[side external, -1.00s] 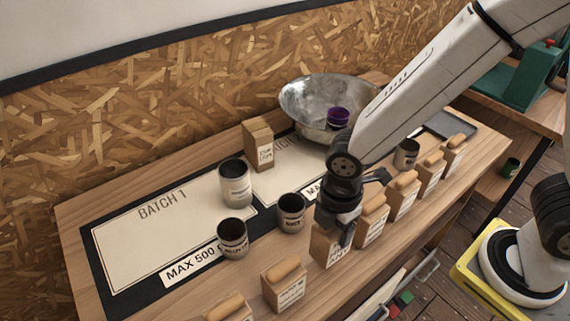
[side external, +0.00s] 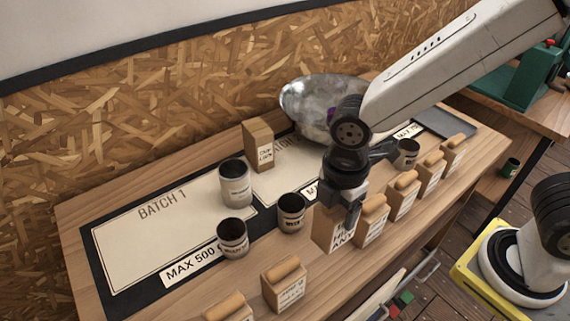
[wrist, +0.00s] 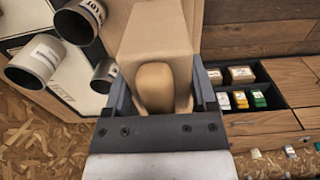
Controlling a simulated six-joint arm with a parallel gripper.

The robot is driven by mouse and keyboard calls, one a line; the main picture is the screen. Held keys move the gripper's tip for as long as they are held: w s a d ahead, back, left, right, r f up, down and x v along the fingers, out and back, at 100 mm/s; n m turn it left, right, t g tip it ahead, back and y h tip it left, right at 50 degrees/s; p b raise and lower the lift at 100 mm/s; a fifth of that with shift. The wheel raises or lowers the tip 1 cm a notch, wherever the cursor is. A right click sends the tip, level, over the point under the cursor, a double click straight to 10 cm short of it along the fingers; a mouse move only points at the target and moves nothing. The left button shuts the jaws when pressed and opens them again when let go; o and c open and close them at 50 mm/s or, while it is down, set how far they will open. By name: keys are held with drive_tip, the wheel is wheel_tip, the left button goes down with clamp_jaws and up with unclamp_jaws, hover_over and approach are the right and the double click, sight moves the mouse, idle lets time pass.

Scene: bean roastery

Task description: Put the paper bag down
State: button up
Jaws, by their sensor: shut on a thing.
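My gripper (side external: 347,205) points down and is shut on a brown paper bag (side external: 328,232) with a printed white label. In the side view the bag hangs upright near the front of the wooden bench, just left of another bag, and I cannot tell how far it is above the bench. In the wrist view the bag (wrist: 158,30) stands between the two fingers, its rounded tan top (wrist: 155,88) facing the camera. The gripper hides part of the bag in the side view.
Several similar bags (side external: 402,197) line the bench front. Dark-rimmed cups (side external: 232,240) stand by the Batch 1 mat (side external: 150,235). A taller brown bag (side external: 257,145) and a metal bowl (side external: 300,100) are behind. Bare wood shows between the held bag and the bag (side external: 283,285) at front left.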

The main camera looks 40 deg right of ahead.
wheel_tip(320, 180, up, 9)
drive_tip(key=shift+f, duration=0.1)
drive_tip(key=w+d+m, duration=0.4)
drive_tip(key=w+d, duration=0.1)
drive_tip(key=d, duration=0.7)
drive_tip(key=w+d+m, duration=0.5)
drive_tip(key=d, duration=0.7)
drive_tip(key=s+d+m, duration=0.3)
drive_tip(key=s+d, duration=0.1)
drive_tip(key=d, duration=0.6)
drive_tip(key=s+d+m, duration=0.3)
drive_tip(key=s+d, duration=0.1)
drive_tip(key=d, duration=0.5)
drive_tip(key=s+d+m, duration=0.3)
drive_tip(key=s+d, duration=0.1)
drive_tip(key=d, duration=0.6)
drive_tip(key=f, duration=0.5)
drive_tip(key=shift+s+d+f, duration=0.1)
drive_tip(key=shift+s+d, duration=0.1)
drive_tip(key=shift+s, duration=0.1)
